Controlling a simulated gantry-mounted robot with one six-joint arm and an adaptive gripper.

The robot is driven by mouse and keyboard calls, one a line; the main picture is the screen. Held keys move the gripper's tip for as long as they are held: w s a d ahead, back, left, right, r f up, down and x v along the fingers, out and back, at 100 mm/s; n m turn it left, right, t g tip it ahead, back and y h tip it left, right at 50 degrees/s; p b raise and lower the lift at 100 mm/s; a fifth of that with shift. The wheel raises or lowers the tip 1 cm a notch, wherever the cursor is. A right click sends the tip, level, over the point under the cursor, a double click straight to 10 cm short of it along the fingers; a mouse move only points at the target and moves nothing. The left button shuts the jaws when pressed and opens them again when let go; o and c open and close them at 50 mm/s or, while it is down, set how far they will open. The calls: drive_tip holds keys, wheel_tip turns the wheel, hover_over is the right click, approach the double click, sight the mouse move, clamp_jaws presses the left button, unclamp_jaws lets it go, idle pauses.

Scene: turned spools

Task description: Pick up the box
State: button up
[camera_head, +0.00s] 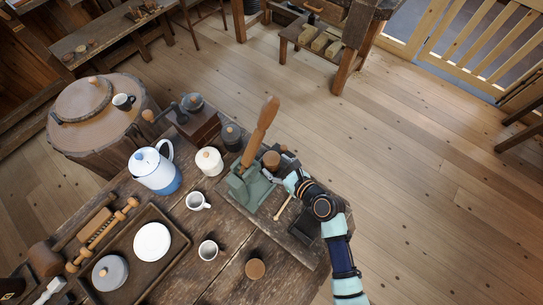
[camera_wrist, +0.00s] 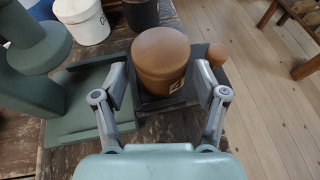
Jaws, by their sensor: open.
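A round brown lidded box (camera_wrist: 160,60), with a small mark low on its side, stands upright on a dark base in the wrist view. In the head view the box (camera_head: 271,160) is beside the green press, partly hidden by my gripper (camera_head: 284,168). In the wrist view my gripper (camera_wrist: 161,88) is open, with one finger to the left and one to the right of the box. The fingers appear in front of it and not closed on it; whether either touches it I cannot tell.
The green press (camera_head: 248,192) with its tall wooden handle stands close left of the box. A white canister (camera_head: 209,161) and dark canister (camera_head: 231,136) are behind it. A small wooden knob (camera_wrist: 217,54) is close right. Mugs, a kettle (camera_head: 154,170) and a tray (camera_head: 131,274) occupy the table's left.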

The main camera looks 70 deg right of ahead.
drive_tip(key=x, duration=0.4)
drive_tip(key=shift+r+b, duration=0.1)
drive_tip(key=shift+b, duration=0.25)
drive_tip(key=shift+s, duration=0.1)
drive_tip(key=c, duration=1.1)
wheel_tip(320, 180, up, 10)
drive_tip(key=p, duration=0.5)
drive_tip(key=shift+r, duration=0.1)
